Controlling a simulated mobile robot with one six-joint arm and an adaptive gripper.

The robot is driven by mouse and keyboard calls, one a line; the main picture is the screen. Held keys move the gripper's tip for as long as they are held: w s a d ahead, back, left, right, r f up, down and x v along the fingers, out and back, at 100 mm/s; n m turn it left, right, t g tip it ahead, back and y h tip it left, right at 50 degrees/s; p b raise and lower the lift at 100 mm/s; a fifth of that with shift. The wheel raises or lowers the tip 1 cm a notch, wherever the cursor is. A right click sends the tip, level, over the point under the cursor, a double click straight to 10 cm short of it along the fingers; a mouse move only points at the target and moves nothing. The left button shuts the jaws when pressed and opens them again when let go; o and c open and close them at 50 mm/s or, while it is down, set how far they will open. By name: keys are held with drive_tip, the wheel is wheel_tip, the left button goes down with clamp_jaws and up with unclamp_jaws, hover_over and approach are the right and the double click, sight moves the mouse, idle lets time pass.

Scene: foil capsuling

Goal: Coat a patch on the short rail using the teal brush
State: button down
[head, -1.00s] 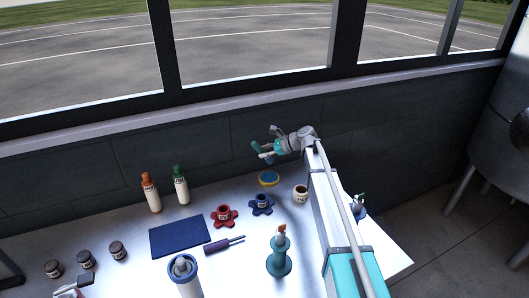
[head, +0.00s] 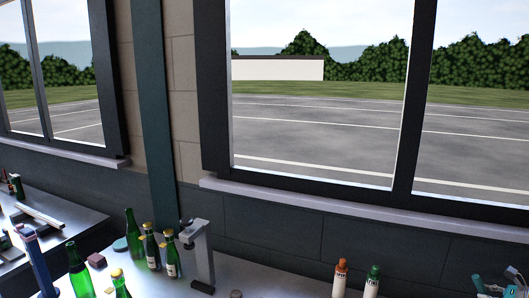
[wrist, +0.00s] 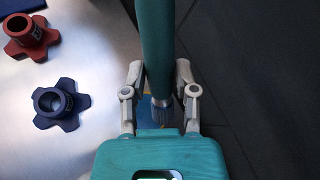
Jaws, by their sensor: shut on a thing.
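My gripper (wrist: 159,76) is shut on the teal brush (wrist: 154,35) in the wrist view. The brush's thick teal handle runs up between the fingers to the top edge, and a silvery ferrule (wrist: 161,104) shows below the fingers. Its bristles are hidden by my gripper body. In the head view the teal brush (head: 478,284) shows only partly at the lower right corner, with part of my gripper beside it. A pale straight rail (head: 40,214) lies on the left bench in the head view. I cannot tell whether it is the short rail.
Green bottles (head: 77,270) and a grey stand (head: 201,258) occupy the bench's middle. Orange-capped (head: 340,278) and green-capped (head: 372,281) bottles stand farther right. The wrist view shows red (wrist: 31,36) and blue (wrist: 60,104) star-footed holders left of my gripper. A wall runs behind the bench.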

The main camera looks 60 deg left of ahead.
wheel_tip(320, 180, up, 15)
drive_tip(key=p, duration=1.4)
drive_tip(key=shift+r, duration=0.15)
drive_tip(key=shift+a, duration=0.15)
